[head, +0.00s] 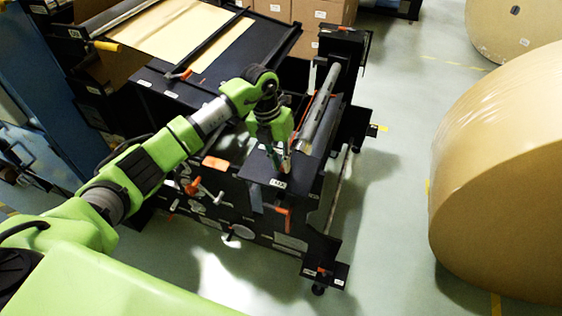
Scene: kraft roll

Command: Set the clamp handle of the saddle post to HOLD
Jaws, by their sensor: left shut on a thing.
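My left gripper (284,166) reaches down over the near saddle post (262,171) of the dark roll stand. Its fingers are shut on a small clamp handle at the post top, mostly hidden by the fingers. A white label (277,183) sits on the near edge of that post top; its text is too small to read, so I cannot tell the handle's setting. A grey bar (319,123) runs from beside this post back to the far post (345,42). My right gripper is not in view.
A huge kraft roll (510,175) stands on the floor at right. A dark table with kraft sheet (185,32) lies behind my left arm. Orange and white handles (215,163) stick out of the stand's near side. The floor (385,220) between stand and roll is clear.

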